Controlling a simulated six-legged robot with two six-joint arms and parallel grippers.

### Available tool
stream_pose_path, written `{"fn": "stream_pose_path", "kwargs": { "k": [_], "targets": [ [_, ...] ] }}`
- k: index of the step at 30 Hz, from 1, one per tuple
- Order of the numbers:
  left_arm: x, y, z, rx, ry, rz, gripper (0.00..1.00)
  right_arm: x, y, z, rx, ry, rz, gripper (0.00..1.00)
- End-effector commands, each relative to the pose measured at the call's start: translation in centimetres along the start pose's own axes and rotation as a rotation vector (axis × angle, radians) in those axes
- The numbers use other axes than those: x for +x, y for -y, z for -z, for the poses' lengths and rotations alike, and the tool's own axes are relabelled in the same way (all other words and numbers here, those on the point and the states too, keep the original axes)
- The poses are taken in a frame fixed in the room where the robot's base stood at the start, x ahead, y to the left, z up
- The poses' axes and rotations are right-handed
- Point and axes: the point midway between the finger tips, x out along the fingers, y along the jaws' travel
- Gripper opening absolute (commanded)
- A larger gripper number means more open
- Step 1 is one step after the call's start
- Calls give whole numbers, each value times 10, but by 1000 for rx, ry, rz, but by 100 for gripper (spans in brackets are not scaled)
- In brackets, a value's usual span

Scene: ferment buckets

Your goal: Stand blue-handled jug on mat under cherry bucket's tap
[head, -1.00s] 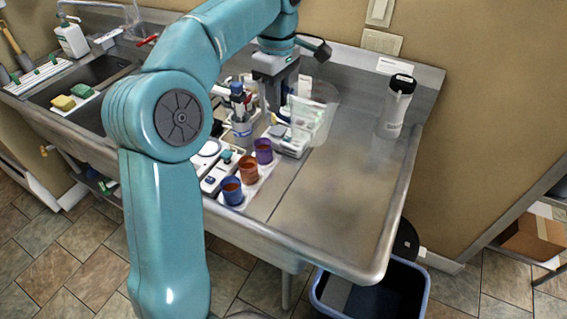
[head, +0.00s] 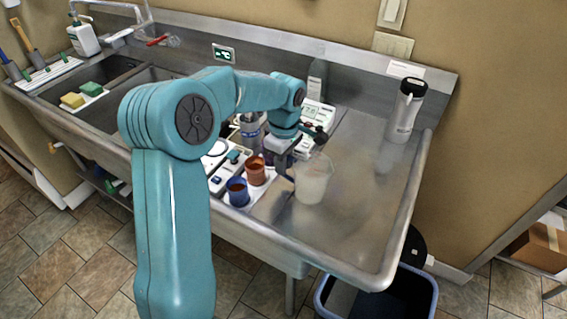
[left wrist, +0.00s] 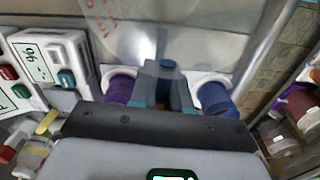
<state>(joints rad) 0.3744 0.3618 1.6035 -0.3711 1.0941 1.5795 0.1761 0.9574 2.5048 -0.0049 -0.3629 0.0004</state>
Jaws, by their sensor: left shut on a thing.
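My left gripper (head: 284,168) is shut on the handle of a clear jug (head: 314,181), above the right part of the steel counter. In the left wrist view the jug (left wrist: 140,30) fills the top middle, with red marks on its wall. My right gripper is out of view. I see no cherry bucket, tap or mat in these frames.
A blue cup (head: 238,193) and a brown cup (head: 256,172) stand close left of the jug. A purple cup (left wrist: 119,90) shows in the wrist view. A white-grey bottle (head: 405,112) stands back right. Bare counter (head: 355,225) lies right of the jug. A bin (head: 375,295) stands below.

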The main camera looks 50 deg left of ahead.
Motion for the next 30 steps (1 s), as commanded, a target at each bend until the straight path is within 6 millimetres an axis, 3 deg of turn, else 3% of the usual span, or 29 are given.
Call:
{"fn": "stream_pose_path", "kwargs": {
  "k": [14, 15, 16, 17, 25, 30],
  "targets": [
    [12, 0, 0, 0, 0, -1, 0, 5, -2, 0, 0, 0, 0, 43],
    [10, 0, 0, 0, 0, -1, 29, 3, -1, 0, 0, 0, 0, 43],
    [10, 0, 0, 0, 0, -1, 39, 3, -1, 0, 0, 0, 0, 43],
    [10, 0, 0, 0, 0, -1, 42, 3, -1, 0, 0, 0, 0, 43],
    [8, 0, 0, 0, 0, -1, 42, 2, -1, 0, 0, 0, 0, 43],
    [-9, -1, 0, 0, 0, -5, 42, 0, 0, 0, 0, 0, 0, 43]
  ]
}}
